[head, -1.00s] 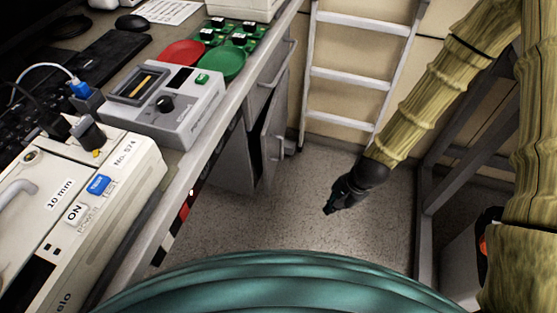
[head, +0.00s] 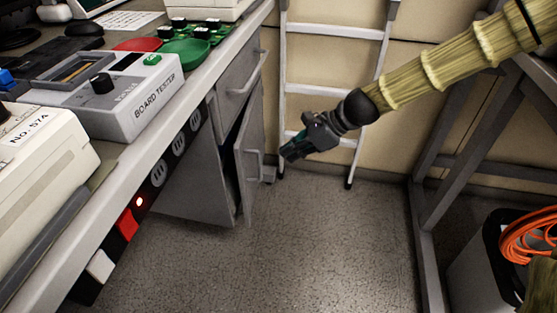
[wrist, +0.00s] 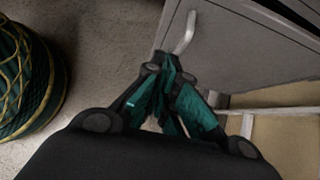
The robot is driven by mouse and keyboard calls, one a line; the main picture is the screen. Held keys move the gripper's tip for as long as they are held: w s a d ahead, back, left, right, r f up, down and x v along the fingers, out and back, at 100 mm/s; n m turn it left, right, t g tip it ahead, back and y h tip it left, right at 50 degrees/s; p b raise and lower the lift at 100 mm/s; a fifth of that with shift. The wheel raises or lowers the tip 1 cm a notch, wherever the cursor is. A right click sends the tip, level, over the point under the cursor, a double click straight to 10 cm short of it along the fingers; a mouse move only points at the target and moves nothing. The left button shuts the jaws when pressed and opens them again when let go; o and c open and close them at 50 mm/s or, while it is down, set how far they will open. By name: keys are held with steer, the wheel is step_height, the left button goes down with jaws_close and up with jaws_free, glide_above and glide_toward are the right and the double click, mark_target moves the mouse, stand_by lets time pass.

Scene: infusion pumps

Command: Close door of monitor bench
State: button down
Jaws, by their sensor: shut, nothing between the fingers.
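The monitor bench's grey cabinet door (head: 249,187) hangs partly open below the benchtop, with a dark gap between it and the cabinet (head: 195,185). Its bar handle (head: 252,164) is on the outer face, toward the ladder side. My gripper (head: 288,156) is to the right of the door in the head view, shut and empty, pointing down and left toward it. In the wrist view my gripper (wrist: 166,68) has its fingers together, close to a grey panel (wrist: 240,50) with a bar handle (wrist: 185,33). I cannot tell if the fingertips touch it.
A closed drawer (head: 238,84) with a handle sits above the door. A ladder (head: 335,92) leans on the wall behind my gripper. A grey metal frame (head: 425,225) and a bin with orange cable (head: 530,238) stand at right. The floor (head: 300,240) between is clear.

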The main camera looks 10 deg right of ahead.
mark_target(241, 161)
steer(key=b+x, duration=0.1)
steer(key=x, duration=0.2)
steer(key=b+x, duration=0.2)
steer(key=x, duration=0.2)
steer(key=a+r+b+x, duration=0.1)
steer(key=b+x, duration=0.1)
steer(key=x, duration=0.2)
steer(key=shift+w+a+r, duration=0.2)
steer(key=shift+a+r, duration=0.05)
steer(key=shift+a, duration=0.4)
steer(key=shift+w+a+r, duration=0.1)
steer(key=shift+w+a, duration=0.05)
steer(key=shift+a, duration=0.4)
steer(key=a, duration=0.1)
steer(key=a+p, duration=0.2)
steer(key=a, duration=0.1)
steer(key=shift+w+a, duration=0.1)
steer(key=shift+w, duration=0.25)
steer(key=shift+a, duration=0.1)
steer(key=shift+r, duration=0.15)
